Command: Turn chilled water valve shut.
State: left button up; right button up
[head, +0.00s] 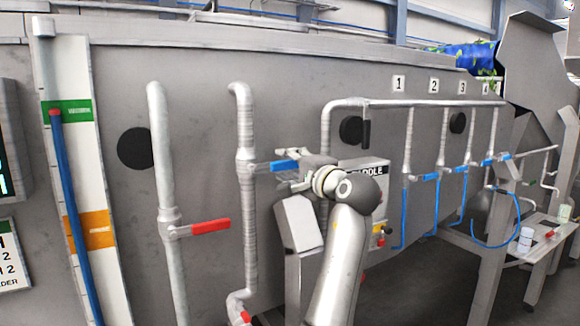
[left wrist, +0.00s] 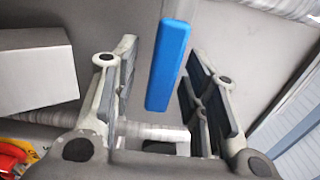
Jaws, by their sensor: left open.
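The valve with a blue lever (head: 283,166) sits on the second vertical pipe (head: 246,200), near the middle of the head view. The lever sticks out to the right, across the pipe, roughly level. My left gripper (head: 291,169) is at the lever's free end. In the left wrist view, the blue lever (left wrist: 169,62) reaches in between the two open fingers, with a visible gap on each side. I cannot see it touching either finger. My right gripper is in neither view.
A red-lever valve (head: 205,227) sits on the pipe to the left. Several small blue-lever valves with blue hoses are under numbered signs at right. A paddle control box (head: 372,166) is behind my wrist. A gauge with a blue column (head: 72,200) stands far left.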

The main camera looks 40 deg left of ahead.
pick_arm(q)
jog(key=v, duration=1.1)
jog(key=shift+d, duration=0.3)
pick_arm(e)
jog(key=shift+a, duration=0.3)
pick_arm(q)
jog(key=shift+f, duration=0.15)
